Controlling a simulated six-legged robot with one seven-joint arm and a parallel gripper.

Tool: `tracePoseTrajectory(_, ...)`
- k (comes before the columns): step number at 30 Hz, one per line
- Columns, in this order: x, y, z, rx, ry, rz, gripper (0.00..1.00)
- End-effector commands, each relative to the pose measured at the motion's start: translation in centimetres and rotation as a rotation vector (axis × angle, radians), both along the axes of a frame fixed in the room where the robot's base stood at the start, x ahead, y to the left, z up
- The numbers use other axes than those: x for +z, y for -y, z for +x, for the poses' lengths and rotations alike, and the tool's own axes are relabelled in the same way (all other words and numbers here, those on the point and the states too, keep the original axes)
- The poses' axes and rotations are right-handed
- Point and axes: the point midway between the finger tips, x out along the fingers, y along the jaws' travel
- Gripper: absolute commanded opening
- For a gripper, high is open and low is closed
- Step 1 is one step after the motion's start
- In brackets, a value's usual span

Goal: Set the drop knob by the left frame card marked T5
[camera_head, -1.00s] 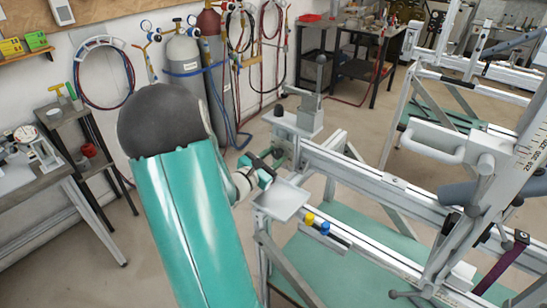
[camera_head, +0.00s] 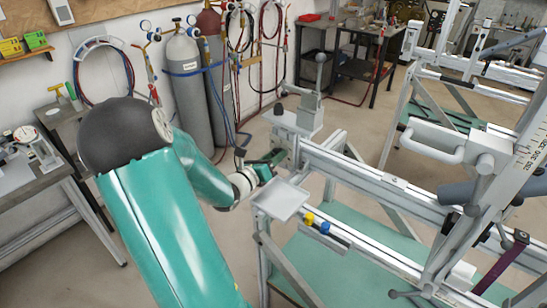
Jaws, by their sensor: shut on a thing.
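My gripper (camera_head: 275,158) is at the left end of the jig's near rail, against the left side of the grey end block (camera_head: 299,121). It is shut on a small knob there, which I take for the drop knob; the fingers hide it, so its setting cannot be read. My green arm reaches in from the lower left. No card with a readable T5 mark shows in this view.
A small grey tray (camera_head: 279,199) sits just below my gripper. A yellow knob (camera_head: 309,218) and a blue knob (camera_head: 325,228) stand on the rail beside it. Gas cylinders (camera_head: 187,85) stand behind.

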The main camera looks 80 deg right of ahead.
Motion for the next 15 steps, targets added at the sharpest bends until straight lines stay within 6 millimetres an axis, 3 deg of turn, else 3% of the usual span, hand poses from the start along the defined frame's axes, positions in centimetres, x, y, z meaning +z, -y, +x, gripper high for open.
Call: tracePoseTrajectory(15,-0.14,-0.10,0.04,0.000,-0.033,0.018,0.12)
